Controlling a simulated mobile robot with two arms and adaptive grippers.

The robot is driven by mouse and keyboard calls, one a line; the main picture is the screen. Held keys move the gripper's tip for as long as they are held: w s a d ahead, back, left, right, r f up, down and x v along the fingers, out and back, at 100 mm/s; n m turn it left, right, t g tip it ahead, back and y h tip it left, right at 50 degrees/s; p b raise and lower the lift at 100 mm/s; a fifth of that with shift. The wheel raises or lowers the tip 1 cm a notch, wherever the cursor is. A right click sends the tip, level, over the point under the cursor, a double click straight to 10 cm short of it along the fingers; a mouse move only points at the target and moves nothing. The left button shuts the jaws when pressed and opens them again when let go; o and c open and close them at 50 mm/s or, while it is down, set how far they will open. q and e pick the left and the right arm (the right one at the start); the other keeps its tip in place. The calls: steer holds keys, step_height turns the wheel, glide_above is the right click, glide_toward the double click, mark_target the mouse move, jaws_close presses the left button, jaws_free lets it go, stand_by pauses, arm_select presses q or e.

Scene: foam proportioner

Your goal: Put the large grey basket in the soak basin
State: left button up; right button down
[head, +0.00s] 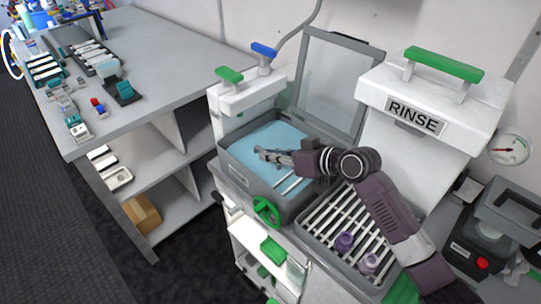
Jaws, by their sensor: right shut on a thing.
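The soak basin (237,172) is a grey rectangular tub with light blue liquid in it, at the middle of the head view. My right gripper (264,156) reaches in from the right and is over the blue liquid. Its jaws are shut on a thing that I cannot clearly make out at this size. I cannot pick out the whole large grey basket. A few pale bars (291,184) show at the basin's right side, below my gripper, and I cannot tell what they belong to. My left gripper is not in view.
A slatted drain rack (325,222) with purple pieces (344,241) lies right of the basin. A clear raised lid (335,80) and the RINSE housing (430,95) stand behind. A green knob (266,211) sits at the basin's front. A grey bench (165,60) is at left.

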steer(key=c, duration=2)
jaws_free()
steer(key=shift+f, duration=0.15)
steer(key=shift+r, duration=0.2)
steer(key=b+v, duration=0.1)
steer(key=v, duration=1.1)
steer(key=shift+b, duration=0.3)
steer(key=shift+f, duration=0.1)
